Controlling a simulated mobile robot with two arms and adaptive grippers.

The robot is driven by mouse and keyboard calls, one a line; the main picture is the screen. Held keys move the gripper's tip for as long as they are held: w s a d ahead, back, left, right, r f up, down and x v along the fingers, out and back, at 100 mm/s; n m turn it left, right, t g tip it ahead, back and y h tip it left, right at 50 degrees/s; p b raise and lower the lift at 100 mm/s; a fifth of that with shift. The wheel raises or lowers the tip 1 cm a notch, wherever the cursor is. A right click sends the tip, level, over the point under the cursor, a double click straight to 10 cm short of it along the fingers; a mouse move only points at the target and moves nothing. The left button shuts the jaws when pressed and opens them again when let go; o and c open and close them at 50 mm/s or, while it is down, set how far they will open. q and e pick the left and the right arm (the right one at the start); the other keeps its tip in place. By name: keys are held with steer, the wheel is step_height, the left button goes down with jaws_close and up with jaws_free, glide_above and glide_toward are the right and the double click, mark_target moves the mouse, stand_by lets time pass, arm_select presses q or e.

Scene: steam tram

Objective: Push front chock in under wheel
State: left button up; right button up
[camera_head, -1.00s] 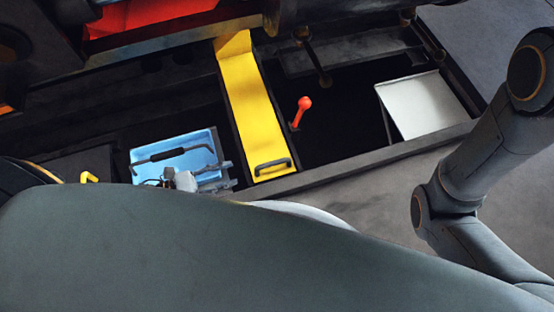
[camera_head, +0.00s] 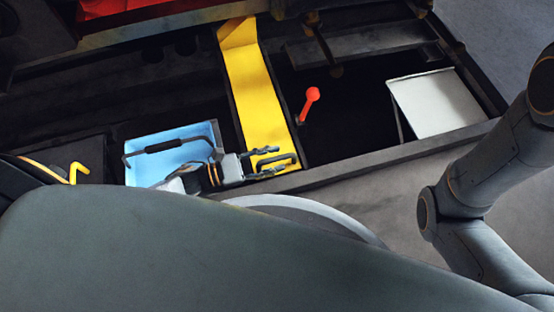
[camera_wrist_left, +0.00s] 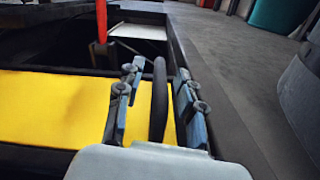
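The front chock (camera_head: 252,88) is a long yellow bar with a raised wedge at its far end. It lies in a dark channel, and its far end reaches the dark machinery. A black handle (camera_head: 289,157) stands on its near end. My left gripper (camera_head: 268,161) is at this near end with its fingers spread. In the left wrist view, the open gripper (camera_wrist_left: 158,88) has one finger on each side of the handle (camera_wrist_left: 159,100), with gaps visible. No wheel is clearly identifiable. My right arm shows at the right, but its gripper is out of view.
A blue box (camera_head: 150,170) with a dark handle is left of the chock. A red-knobbed lever (camera_head: 311,98) stands to its right. Farther right is a pale panel (camera_head: 438,103). A dark frame edge (camera_head: 390,155) runs along the front, with open floor beyond.

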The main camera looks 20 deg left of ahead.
arm_select(q)
steer(key=shift+x, duration=0.8)
jaws_close()
